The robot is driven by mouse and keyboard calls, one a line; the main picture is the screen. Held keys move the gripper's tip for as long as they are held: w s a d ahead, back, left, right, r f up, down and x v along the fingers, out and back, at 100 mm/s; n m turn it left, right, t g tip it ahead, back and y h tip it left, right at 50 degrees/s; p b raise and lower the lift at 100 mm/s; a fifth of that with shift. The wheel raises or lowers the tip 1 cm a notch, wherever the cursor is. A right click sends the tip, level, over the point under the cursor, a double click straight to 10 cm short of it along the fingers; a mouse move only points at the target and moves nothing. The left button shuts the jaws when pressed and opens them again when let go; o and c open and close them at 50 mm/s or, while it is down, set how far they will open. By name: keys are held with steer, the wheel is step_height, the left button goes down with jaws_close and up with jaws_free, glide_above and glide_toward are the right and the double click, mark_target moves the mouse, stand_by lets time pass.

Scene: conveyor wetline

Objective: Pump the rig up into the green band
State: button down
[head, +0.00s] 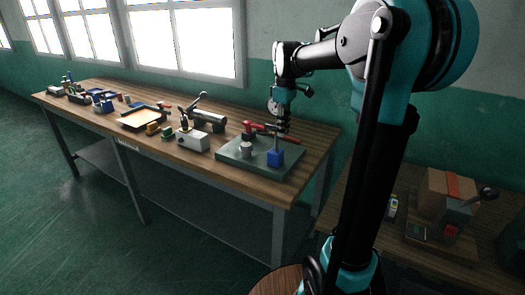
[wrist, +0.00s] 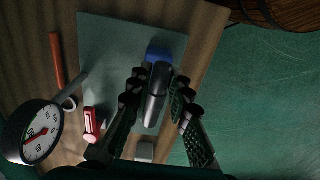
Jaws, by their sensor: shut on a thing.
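The rig stands on a green base plate (head: 231,163) at the right end of the bench. A blue block (head: 276,158) sits on it, and a grey handle (wrist: 155,98) rises from the block. My gripper (head: 283,127) is above the block; in the wrist view its fingers (wrist: 156,100) are shut around the handle. The round white gauge (wrist: 37,132) is at the lower left of the wrist view, with a red needle; whether it lies in the green band is too small to tell. A red part (wrist: 93,122) shows beside the left finger.
A short grey cylinder (head: 245,149) also stands on the plate. A second table with a cardboard box (head: 440,193) is at the right.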

steer(key=shift+r, duration=0.55)
steer(key=shift+w+f, duration=0.1)
steer(key=shift+f, duration=2.25)
steer(key=c, duration=1.4)
jaws_free()
steer(key=shift+r, duration=0.1)
steer(key=shift+r, duration=3.45)
